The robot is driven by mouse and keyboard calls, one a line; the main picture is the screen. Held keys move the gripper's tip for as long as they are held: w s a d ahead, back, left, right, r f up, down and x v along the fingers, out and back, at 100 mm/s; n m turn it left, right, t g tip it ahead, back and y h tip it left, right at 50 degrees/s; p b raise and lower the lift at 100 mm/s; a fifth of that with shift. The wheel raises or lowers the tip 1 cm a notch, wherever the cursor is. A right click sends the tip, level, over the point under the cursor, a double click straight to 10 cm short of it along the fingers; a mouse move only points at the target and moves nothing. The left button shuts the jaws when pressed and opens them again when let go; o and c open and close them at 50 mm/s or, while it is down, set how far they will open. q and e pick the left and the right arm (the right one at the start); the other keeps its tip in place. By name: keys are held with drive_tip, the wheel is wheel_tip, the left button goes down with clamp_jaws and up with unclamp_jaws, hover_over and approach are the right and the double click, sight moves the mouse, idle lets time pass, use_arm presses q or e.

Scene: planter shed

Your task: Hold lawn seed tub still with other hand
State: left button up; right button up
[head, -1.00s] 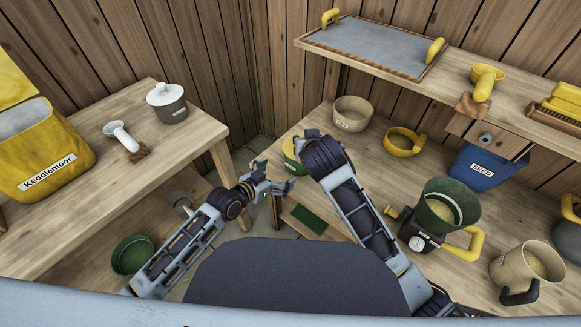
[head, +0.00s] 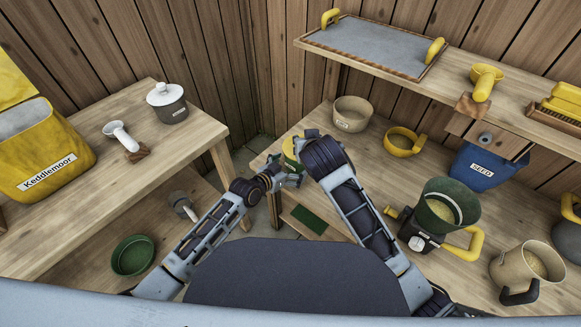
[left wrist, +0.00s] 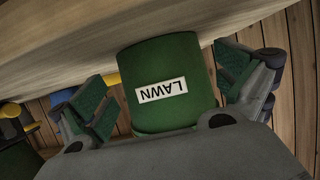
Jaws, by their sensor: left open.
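The lawn seed tub (head: 290,152) is green and stands at the left edge of the right bench, partly hidden by my right forearm. In the left wrist view the tub (left wrist: 180,60) shows its white LAWN label, upside down. My left gripper (head: 289,179) is at the near side of the tub. In the left wrist view its fingers (left wrist: 172,92) are spread on either side of the tub, with a gap showing on each side. My right gripper is hidden behind its own arm, over the tub.
A green funnel device (head: 440,212) and a beige jug (head: 526,266) are to the right. The left bench (head: 80,200) bears a lidded pot (head: 169,105). A gap separates the benches.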

use_arm(q)
drive_tip(key=c, duration=1.1)
drive_tip(key=shift+c, duration=0.2)
drive_tip(key=o, duration=0.4)
drive_tip(key=c, duration=0.3)
drive_tip(key=shift+f, duration=0.1)
drive_tip(key=shift+c, duration=0.2)
drive_tip(key=o, duration=0.5)
drive_tip(key=c, duration=0.6)
